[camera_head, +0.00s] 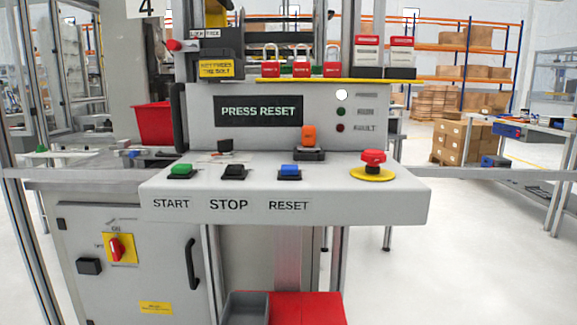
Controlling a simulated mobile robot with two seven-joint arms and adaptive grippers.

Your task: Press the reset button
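The reset button (290,170) is a blue push button on a black base. It sits on the sloped grey control panel (400,205), above the printed label RESET (289,206). To its left are a black button (234,171) above STOP and a green button (180,170) above START. A dark display (258,111) behind them reads PRESS RESET. Of the lamps beside it, the top one (341,95) is bright white; the green and red ones look dim. Neither of my grippers is in view.
A red emergency stop (373,160) on a yellow disc is at the panel's right. An orange switch (309,138) stands behind the reset button. Grey and red bins (305,307) lie below the panel. The space before the panel looks clear.

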